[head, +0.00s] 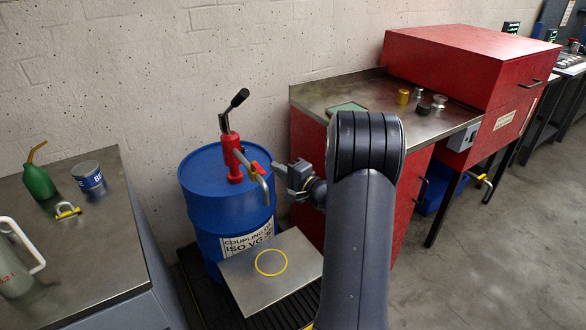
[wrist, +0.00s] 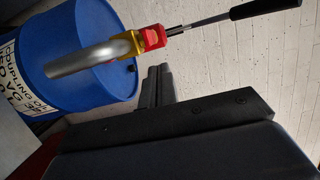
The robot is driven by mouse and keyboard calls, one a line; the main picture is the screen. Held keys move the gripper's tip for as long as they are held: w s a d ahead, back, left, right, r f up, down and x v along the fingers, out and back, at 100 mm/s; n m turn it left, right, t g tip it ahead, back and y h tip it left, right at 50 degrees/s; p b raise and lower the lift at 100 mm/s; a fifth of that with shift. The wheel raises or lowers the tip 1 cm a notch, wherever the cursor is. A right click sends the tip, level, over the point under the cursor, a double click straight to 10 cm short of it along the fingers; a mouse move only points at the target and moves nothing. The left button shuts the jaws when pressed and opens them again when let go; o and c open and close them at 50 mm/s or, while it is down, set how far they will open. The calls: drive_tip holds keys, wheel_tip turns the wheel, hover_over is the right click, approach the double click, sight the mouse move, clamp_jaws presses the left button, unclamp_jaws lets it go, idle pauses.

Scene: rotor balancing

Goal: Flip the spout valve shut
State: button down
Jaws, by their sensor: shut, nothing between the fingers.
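The spout valve shows as a yellow block (wrist: 124,36) on the bent metal spout (wrist: 82,60), beside the red pump body (wrist: 152,37). In the head view the red pump (head: 231,158) stands upright on the blue drum (head: 212,188), its spout (head: 264,188) curving down on the right side. I cannot tell whether the valve is open or shut. My gripper (head: 281,170) is shut and empty, just right of the spout in the head view. In the wrist view its dark fingers (wrist: 156,85) lie below and right of the valve, apparently apart from it.
A metal plate with a yellow ring (head: 240,272) lies below the spout, with no container on it. A red cabinet (head: 308,150) stands close on the right. A bench (head: 95,245) on the left holds a green oil can (head: 38,182), a blue tin (head: 88,177) and a jug (head: 14,262).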

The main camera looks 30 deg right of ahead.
drive_tip(key=shift+a, duration=0.8)
drive_tip(key=shift+f+b, duration=0.1)
drive_tip(key=shift+b, duration=0.2)
drive_tip(key=shift+s+a+b, duration=0.1)
drive_tip(key=shift+a+b, duration=0.1)
drive_tip(key=shift+b, duration=0.1)
